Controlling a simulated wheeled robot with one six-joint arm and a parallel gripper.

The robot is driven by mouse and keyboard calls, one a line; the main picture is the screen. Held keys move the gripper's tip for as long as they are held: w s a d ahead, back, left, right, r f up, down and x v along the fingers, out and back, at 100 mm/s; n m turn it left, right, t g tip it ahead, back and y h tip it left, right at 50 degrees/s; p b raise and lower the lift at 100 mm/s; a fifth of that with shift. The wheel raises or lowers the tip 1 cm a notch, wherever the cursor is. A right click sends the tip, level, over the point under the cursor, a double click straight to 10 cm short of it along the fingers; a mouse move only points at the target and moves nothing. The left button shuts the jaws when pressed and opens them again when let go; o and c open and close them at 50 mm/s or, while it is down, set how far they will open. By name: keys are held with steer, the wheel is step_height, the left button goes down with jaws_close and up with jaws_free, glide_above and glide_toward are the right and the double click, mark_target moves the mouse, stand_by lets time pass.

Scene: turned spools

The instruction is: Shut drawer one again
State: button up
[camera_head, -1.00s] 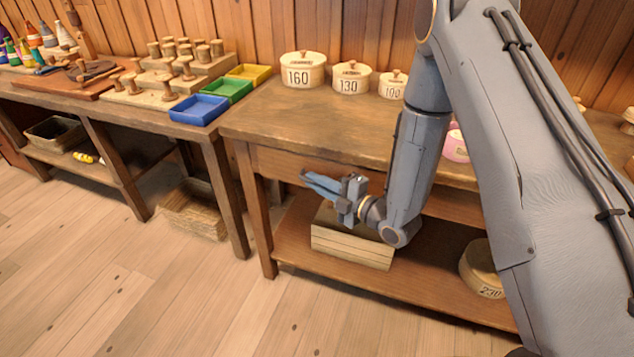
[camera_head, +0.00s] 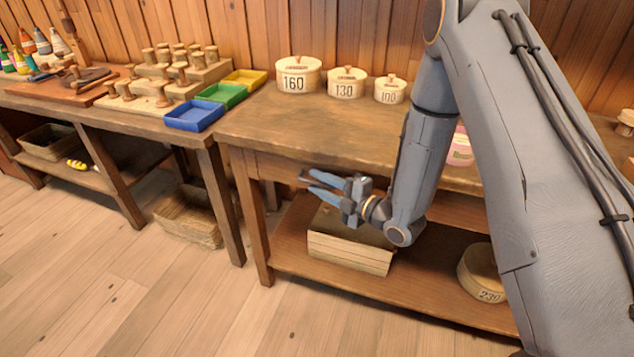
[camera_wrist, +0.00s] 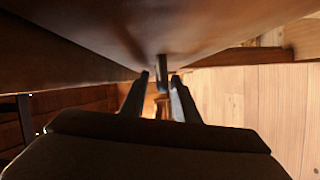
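The drawer front (camera_head: 275,164) is a brown wooden panel under the top of the right-hand workbench (camera_head: 320,135). My arm hides its right part, and I cannot tell how far it stands out. My gripper (camera_head: 314,182) is in front of it, just below the bench top's edge, fingers pointing left. A small dark piece, perhaps the drawer's handle (camera_head: 303,176), shows at the fingertips. In the wrist view, my gripper's two fingers (camera_wrist: 160,92) are apart, with a small dark knob-like piece (camera_wrist: 160,62) just beyond and between their tips. No grip on it shows.
A wooden box (camera_head: 348,250) and a round tub marked 230 (camera_head: 482,275) stand on the lower shelf below my gripper. Lidded tubs (camera_head: 297,75) stand on the bench top. The floor in front (camera_head: 190,300) is clear.

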steer(key=v, duration=0.6)
steer(key=shift+s+d+b, duration=0.1)
steer(key=shift+d+b, duration=0.15)
steer(key=shift+b, duration=0.1)
